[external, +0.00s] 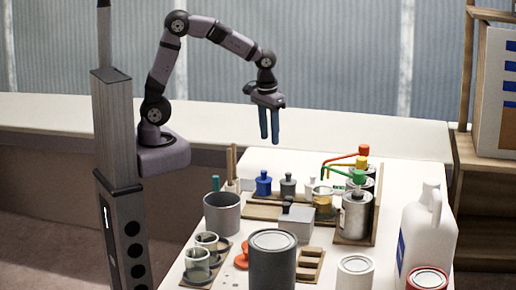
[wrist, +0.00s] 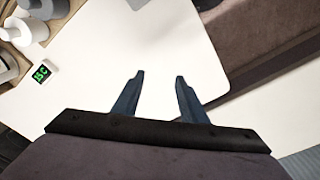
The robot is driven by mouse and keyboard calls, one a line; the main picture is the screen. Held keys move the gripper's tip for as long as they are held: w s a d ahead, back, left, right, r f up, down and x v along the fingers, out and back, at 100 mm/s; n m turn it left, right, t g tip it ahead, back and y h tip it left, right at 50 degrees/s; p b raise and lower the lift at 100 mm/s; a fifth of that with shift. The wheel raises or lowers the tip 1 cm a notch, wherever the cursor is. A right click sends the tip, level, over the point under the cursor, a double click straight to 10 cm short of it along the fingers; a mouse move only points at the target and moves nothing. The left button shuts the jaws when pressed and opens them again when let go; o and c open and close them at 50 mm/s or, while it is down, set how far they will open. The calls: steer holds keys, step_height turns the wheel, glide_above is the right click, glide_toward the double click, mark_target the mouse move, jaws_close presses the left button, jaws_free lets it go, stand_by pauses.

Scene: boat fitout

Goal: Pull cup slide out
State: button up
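My gripper (external: 270,136) hangs high above the back of the white table, blue fingers pointing down. In the wrist view my gripper (wrist: 159,82) has its fingers apart with nothing between them. A clear cup with yellowish contents (external: 323,199) stands on a wooden base under the coloured taps (external: 344,168). Two more clear cups (external: 197,264) sit in dark rings on a wooden strip (external: 222,262) at the front left. I cannot tell for sure which wooden piece is the cup slide. My gripper is well away from all of these.
A grey pot (external: 222,213), a grey box (external: 297,222), a large dark can (external: 271,262) and a white jug (external: 425,232) crowd the table. Metal cans (external: 356,215) stand below the taps. In the wrist view, a small green-lit display (wrist: 41,73) lies left of clear white tabletop (wrist: 150,45).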

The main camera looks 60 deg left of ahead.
steer(key=d+r+p, duration=0.1)
steer(key=d+r, duration=0.1)
steer(key=d, duration=0.5)
steer(key=n+g+h+p, duration=0.2)
steer(key=n+g+p, duration=0.2)
steer(key=g, duration=0.1)
glide_toward(288, 198)
step_height(288, 198, down, 2)
steer(key=shift+s+p+x, duration=0.15)
steer(key=shift+p+x, duration=0.2)
steer(key=shift+x, duration=1.7)
steer(key=shift+s+p+x, duration=0.1)
steer(key=shift+p+x, duration=0.2)
steer(key=shift+x, duration=1.75)
steer(key=shift+d+r, duration=0.1)
steer(key=shift+d, duration=0.05)
jaws_close()
